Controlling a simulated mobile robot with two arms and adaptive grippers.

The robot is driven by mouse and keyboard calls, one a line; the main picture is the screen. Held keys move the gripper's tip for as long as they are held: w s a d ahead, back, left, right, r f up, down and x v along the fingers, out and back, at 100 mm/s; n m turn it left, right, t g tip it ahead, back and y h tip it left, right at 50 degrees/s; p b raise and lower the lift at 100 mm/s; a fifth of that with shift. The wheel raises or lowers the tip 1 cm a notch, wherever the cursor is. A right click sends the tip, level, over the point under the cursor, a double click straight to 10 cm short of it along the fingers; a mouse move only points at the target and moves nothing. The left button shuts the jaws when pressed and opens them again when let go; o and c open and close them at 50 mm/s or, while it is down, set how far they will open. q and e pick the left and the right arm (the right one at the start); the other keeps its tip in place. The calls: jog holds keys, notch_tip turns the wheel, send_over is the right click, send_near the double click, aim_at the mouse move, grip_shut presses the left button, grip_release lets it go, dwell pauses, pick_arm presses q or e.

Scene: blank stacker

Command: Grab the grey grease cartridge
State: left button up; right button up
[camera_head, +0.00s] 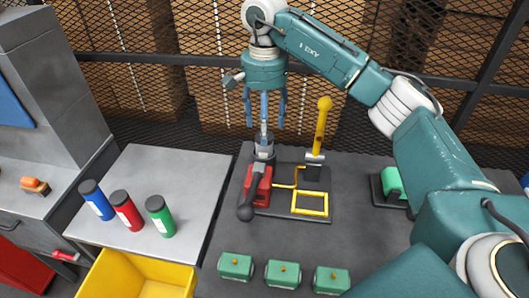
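A grey cylinder (264,142) with a dark lower part stands upright at the back of the red vice-like fixture (257,187); it looks like the grey grease cartridge. My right gripper (265,113) hangs pointing down directly above it, with its fingers spread. The middle finger overlaps the top of the cylinder in this view, so I cannot tell if they touch. Nothing is seen held between the fingers. Blue (97,200), red (126,211) and green (160,216) cartridges with black caps stand on the light grey table at left. My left gripper is not in view.
A yellow lever (321,125) rises close to the right of the gripper. A yellow square frame (310,203) lies beside the fixture. Several green blocks (283,274) line the front. A yellow bin (135,277) is at front left. A mesh fence (190,100) stands behind.

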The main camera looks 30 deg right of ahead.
aim_at(264, 155)
notch_tip(264, 155, down, 5)
jog(key=shift+w+r+p, duration=0.1)
jog(key=shift+w+p, duration=0.05)
jog(key=shift+p, duration=1)
jog(key=shift+f, duration=0.6)
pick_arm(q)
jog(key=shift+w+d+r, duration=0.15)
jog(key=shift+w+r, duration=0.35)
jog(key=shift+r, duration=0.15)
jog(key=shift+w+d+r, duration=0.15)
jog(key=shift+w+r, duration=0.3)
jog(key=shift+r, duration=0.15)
pick_arm(e)
jog(key=c, duration=1.4)
jog(key=shift+o, duration=0.2)
jog(key=shift+r, duration=0.15)
